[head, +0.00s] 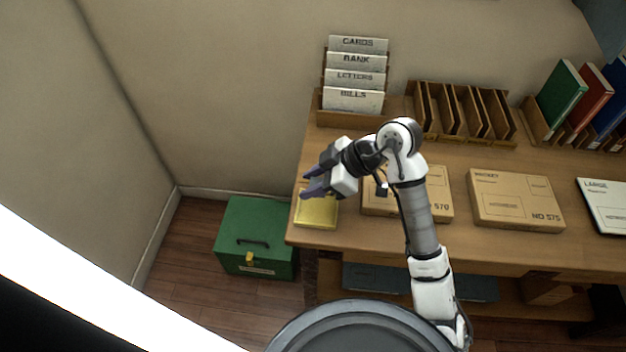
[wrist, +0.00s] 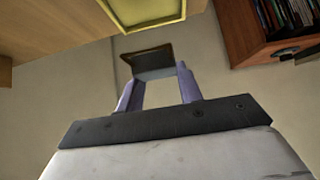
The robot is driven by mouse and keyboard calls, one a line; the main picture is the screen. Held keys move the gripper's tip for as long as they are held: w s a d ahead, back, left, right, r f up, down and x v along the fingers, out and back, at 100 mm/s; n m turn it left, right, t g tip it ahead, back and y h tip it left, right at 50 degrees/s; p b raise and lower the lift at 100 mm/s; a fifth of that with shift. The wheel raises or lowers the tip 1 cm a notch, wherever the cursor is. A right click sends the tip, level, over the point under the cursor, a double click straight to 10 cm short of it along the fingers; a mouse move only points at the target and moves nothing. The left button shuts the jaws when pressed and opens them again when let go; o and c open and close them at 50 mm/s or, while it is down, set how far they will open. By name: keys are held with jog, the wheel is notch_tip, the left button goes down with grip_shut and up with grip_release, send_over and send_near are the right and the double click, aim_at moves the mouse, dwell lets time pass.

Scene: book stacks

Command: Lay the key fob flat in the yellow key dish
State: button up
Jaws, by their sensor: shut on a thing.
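The yellow key dish (head: 316,212) sits at the left front corner of the wooden desk. Its yellow rim also shows at the top of the wrist view (wrist: 148,25). My gripper (head: 308,183) is at the dish's back side in the head view, its purple fingers pointing left. In the wrist view my gripper (wrist: 155,84) is shut on a dark, flat piece, the key fob (wrist: 148,64), held at the fingertips and apart from the dish. I cannot make out the fob in the head view. The exact height above the dish is unclear.
A letter rack (head: 352,118) with labelled cards stands behind the dish. A cardboard box (head: 437,195) lies right of the dish, partly behind my arm. Another box (head: 516,200) lies farther right. A green box (head: 256,238) is on the floor beyond the desk's left edge.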

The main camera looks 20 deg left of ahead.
jog(key=shift+f+b, duration=2.2)
jog(key=shift+f, duration=0.25)
jog(key=o, duration=1)
jog(key=shift+o, duration=0.2)
jog(key=b+v, duration=0.1)
jog(key=v, duration=1.3)
jog(key=shift+b, duration=0.4)
jog(key=shift+w+a, duration=0.1)
jog(key=shift+a, duration=0.05)
